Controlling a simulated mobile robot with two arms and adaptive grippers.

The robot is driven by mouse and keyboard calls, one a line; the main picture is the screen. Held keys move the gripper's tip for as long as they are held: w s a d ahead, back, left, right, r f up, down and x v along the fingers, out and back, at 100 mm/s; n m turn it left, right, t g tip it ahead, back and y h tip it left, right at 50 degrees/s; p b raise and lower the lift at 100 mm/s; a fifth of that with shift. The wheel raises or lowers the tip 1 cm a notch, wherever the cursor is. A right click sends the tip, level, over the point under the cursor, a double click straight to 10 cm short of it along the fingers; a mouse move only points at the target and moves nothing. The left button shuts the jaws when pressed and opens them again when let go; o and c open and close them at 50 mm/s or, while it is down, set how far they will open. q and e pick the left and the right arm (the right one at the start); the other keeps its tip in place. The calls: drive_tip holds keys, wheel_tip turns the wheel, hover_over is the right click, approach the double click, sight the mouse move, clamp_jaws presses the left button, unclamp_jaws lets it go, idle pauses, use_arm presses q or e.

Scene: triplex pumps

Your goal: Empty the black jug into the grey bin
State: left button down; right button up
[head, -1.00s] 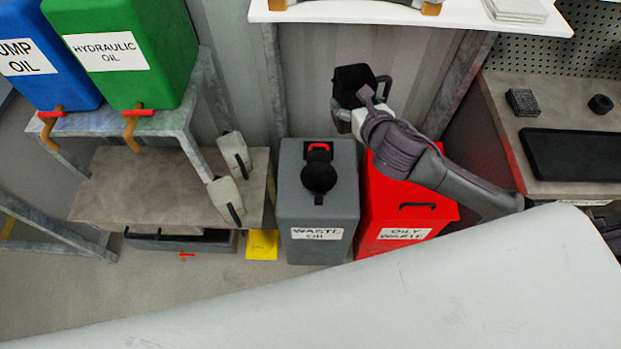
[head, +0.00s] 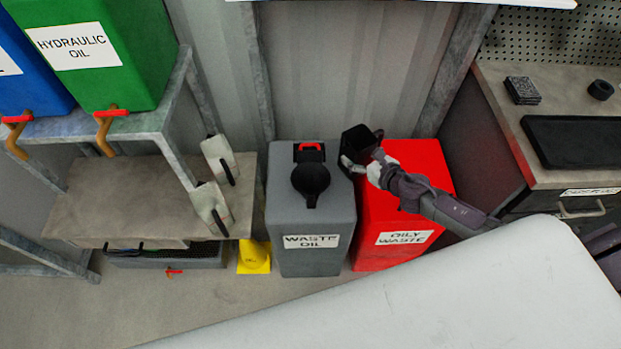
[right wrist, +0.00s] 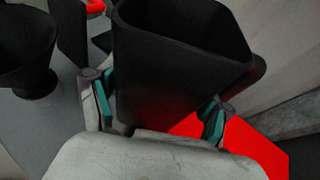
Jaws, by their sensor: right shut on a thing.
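The black jug (head: 359,142) is held by my right gripper (head: 357,166) above the gap between the grey bin and the red bin. In the right wrist view the jug (right wrist: 180,70) sits between the two fingers of the gripper (right wrist: 158,112), looking roughly upright, its mouth showing dark inside. The grey bin (head: 311,225), labelled WASTE OIL, stands just left of the jug in the head view. Its black funnel (head: 311,180) is on top and also shows at the left of the right wrist view (right wrist: 25,45). My left gripper is not in view.
The red OILY WASTE bin (head: 400,215) stands right of the grey bin, under my right arm. Two white bottles stand on the low shelf (head: 120,200) to the left. A yellow item (head: 254,257) lies beside the grey bin. A workbench (head: 480,110) is at the right.

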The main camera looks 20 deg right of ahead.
drive_tip(key=shift+s+d+f, duration=0.15)
drive_tip(key=shift+f, duration=0.3)
